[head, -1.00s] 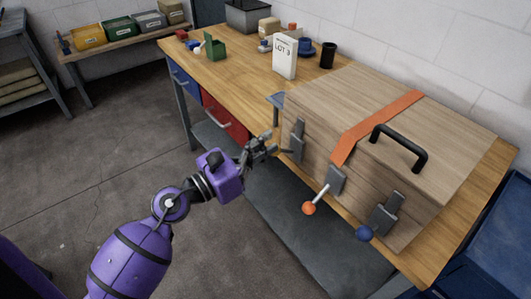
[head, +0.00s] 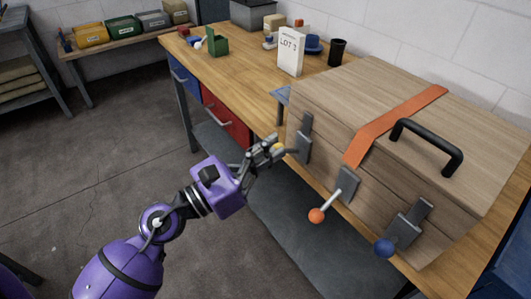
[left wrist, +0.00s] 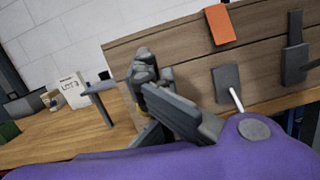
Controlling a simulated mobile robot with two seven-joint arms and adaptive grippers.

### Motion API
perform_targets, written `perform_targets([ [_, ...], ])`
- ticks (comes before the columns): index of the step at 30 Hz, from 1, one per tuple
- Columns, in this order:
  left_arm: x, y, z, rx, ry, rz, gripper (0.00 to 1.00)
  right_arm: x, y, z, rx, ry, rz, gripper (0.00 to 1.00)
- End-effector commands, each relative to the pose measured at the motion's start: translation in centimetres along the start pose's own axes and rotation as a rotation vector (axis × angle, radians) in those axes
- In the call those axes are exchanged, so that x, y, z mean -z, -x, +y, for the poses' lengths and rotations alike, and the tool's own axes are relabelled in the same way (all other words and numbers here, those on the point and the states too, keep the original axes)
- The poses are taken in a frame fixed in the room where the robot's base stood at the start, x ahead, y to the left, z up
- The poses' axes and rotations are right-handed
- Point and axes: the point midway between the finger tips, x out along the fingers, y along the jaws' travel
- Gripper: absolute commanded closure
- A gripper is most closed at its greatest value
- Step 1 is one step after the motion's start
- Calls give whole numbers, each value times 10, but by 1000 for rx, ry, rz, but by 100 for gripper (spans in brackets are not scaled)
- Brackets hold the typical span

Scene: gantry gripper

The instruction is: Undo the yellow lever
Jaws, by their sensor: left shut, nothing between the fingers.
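A large wooden case (head: 345,90) stands on the workbench, with several grey latches on its front. The yellow lever's knob (head: 279,147) shows just at my left gripper's fingertips, in front of the left latch plate (head: 305,137). The rest of that lever is mostly hidden behind the fingers. My left gripper (head: 272,152) is shut and empty beside the knob; I cannot tell whether they touch. In the left wrist view the gripper (left wrist: 150,72) covers most of the left latch, and a sliver of yellow shows behind it.
An orange strap (head: 395,125) and black handle (head: 430,145) cross the lid. Open floor lies left.

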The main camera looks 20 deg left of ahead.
Motion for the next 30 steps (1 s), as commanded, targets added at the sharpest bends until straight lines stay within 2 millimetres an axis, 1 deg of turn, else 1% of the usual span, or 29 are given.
perform_targets([
  [1, 106, 12, 14, -27, 93, 163, 100, -8, -4, 0, 1, 1, -8, 60],
  [2, 108, 12, 14, -28, 92, 163, 100, -8, -5, -1, 1, 0, -7, 60],
  [5, 103, 12, 16, -31, 85, 158, 100, -7, -4, 1, -1, 3, -9, 60],
  [9, 96, 17, 20, -37, 79, 155, 100, 9, -6, 3, -2, 10, 19, 60],
  [11, 91, 20, 20, -38, 76, 153, 100, 13, -7, 3, -1, 10, 26, 60],
  [16, 82, 29, 20, -36, 77, 150, 100, 12, -6, -2, 4, 3, 23, 60],
  [20, 82, 39, 19, -36, 78, 152, 100, 0, -6, -2, 3, 0, 5, 60],
  [24, 82, 60, 18, -35, 80, 155, 100, -22, -10, -1, 1, 0, -25, 60],
  [30, 77, 88, 17, -35, 80, 154, 100, -45, -20, -2, 1, 0, -53, 60],
])
